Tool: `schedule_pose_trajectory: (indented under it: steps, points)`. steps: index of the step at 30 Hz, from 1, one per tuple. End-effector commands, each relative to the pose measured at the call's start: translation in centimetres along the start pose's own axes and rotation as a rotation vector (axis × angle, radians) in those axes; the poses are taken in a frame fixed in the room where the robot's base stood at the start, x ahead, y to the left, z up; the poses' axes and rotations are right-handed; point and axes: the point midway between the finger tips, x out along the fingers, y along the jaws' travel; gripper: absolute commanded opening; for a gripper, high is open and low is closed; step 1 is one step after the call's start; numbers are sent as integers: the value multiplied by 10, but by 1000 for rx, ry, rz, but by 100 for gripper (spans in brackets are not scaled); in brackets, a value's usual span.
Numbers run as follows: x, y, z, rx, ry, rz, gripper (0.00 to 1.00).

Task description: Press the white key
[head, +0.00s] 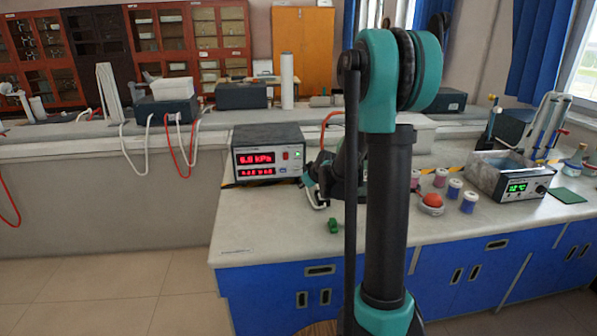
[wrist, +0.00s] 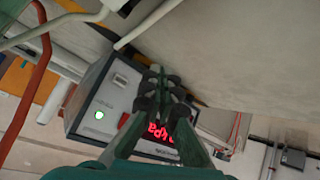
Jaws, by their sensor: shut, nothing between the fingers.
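A grey instrument box (head: 268,138) with red digits, a red switch and a green light stands on the bench at centre left. In the wrist view the box (wrist: 86,92) is tilted. A pale key (wrist: 120,80) shows on its front panel, above the green light; it looks like the white key. My gripper (wrist: 162,93) is shut and empty in front of the panel, to the right of the pale key, and covers part of the red display. In the head view my gripper (head: 312,186) is near the box's right front. Contact with the panel cannot be told.
A small green block (head: 333,226) lies on the bench ahead of the box. A red ball (head: 432,199) in a dish, several small pots and a water bath (head: 508,178) stand to the right. A red cable (wrist: 27,105) and pale tubes cross the wrist view's left.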

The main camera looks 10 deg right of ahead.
Motion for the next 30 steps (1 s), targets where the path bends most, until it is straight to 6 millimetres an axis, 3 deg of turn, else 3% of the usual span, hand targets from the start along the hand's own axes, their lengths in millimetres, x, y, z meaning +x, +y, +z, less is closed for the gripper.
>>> schedule_pose_trajectory:
  steps: [11, 30]
  points:
    - [6, 4, -4, 0, -1, 0, 0]
    - [56, 41, -41, 0, -2, 0, 0]
